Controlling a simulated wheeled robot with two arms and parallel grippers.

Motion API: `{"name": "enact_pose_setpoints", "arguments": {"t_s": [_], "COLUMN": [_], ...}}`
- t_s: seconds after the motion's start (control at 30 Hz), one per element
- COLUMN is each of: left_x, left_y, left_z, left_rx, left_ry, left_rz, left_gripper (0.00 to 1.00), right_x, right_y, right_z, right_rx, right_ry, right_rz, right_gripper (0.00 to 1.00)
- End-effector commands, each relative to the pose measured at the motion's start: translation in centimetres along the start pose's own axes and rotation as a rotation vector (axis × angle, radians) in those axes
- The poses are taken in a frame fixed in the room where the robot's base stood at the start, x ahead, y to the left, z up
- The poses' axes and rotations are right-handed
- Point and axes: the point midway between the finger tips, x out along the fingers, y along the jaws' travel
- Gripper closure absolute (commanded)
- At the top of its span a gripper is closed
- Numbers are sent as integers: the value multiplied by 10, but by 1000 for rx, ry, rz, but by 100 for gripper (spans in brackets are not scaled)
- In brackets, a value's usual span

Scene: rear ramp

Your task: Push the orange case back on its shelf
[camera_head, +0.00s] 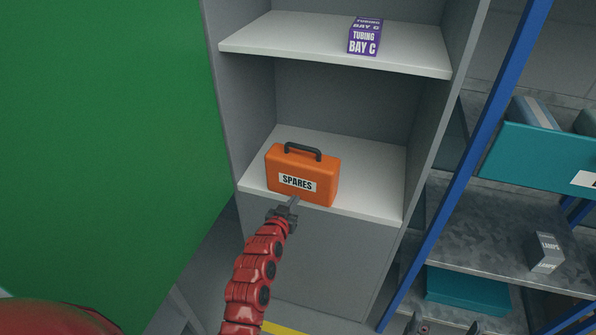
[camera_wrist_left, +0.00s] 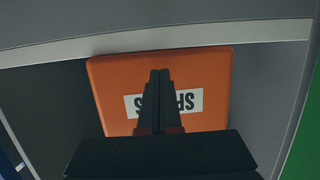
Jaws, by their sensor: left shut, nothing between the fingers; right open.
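The orange case (camera_head: 318,176) stands upright on the white lower shelf (camera_head: 375,193) of a grey cabinet. It has a dark handle on top and a white SPARES label, and its front is close to the shelf's front edge. My left gripper (camera_head: 293,201) is shut and empty, with its tips at the lower front of the case. In the left wrist view the case (camera_wrist_left: 108,92) appears upside down behind the shut fingers (camera_wrist_left: 160,75), which cover part of the label. I cannot tell whether they touch it. My right gripper (camera_head: 446,328) is open, low at the bottom edge.
A purple TUBING BAY C box (camera_head: 363,44) stands on the upper shelf (camera_head: 300,39). There is free shelf behind and right of the case. A green panel (camera_head: 110,100) is at left. A blue-post rack (camera_head: 470,130) with teal bins (camera_head: 535,160) is at right.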

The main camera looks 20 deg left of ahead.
Motion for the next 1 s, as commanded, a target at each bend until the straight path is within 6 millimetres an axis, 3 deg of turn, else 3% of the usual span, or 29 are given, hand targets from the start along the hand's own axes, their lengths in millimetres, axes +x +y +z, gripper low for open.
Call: {"name": "enact_pose_setpoints", "arguments": {"t_s": [1.0], "left_x": [30], "left_y": [0], "left_z": [-7], "left_rx": [0], "left_ry": [0], "left_rz": [1], "left_gripper": [100], "right_x": [-11], "right_y": [0], "right_z": [2], "right_rx": [0], "right_ry": [0], "right_rz": [0], "right_gripper": [0]}}
